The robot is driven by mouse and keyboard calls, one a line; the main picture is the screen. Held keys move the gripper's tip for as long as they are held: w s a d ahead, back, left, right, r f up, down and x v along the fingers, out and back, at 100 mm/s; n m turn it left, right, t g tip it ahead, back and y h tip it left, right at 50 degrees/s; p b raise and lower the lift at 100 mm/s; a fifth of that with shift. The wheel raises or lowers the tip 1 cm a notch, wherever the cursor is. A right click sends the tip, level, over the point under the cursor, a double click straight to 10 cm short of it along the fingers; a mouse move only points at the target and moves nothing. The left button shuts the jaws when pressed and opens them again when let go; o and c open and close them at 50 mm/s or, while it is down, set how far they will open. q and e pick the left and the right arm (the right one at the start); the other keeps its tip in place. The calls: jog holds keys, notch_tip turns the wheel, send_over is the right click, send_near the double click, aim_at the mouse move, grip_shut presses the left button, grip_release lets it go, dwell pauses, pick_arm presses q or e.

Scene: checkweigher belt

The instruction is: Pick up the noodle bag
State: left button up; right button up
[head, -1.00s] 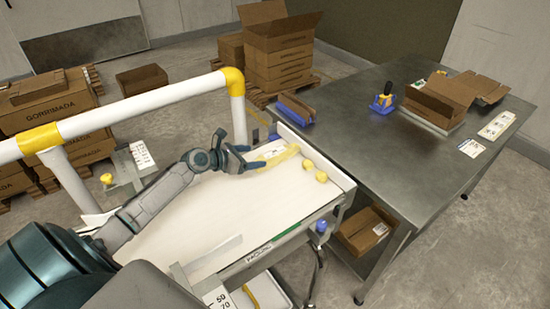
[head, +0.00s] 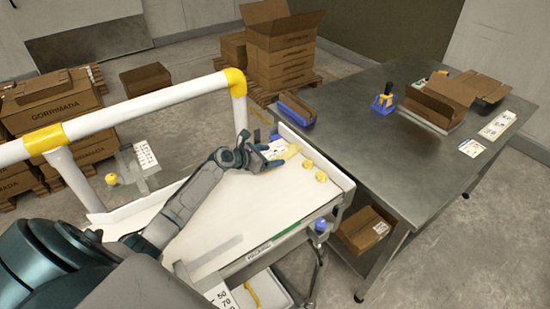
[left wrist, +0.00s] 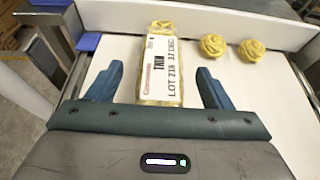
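The noodle bag (head: 289,151) is a long clear bag with yellow contents and a white label, lying at the far end of the white belt (head: 240,205). It also shows in the left wrist view (left wrist: 161,62), with its near end between the fingers of my left gripper (left wrist: 158,88). The fingers are wide apart, with a gap on each side of the bag. In the head view my left gripper (head: 264,155) is at the bag's near end and hides part of it. My right gripper is in neither view.
Two yellow noodle nests (head: 308,164) (head: 320,176) lie on the belt right of the bag. A raised rim (head: 318,155) closes the belt's far end. A white and yellow rail (head: 150,103) runs along the left. A steel table (head: 400,150) with cartons stands to the right.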

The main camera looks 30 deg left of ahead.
pick_arm(q)
jog(key=c, duration=1.1)
jog(key=shift+r, duration=0.1)
jog(key=shift+c, duration=0.4)
jog(key=shift+r, duration=0.1)
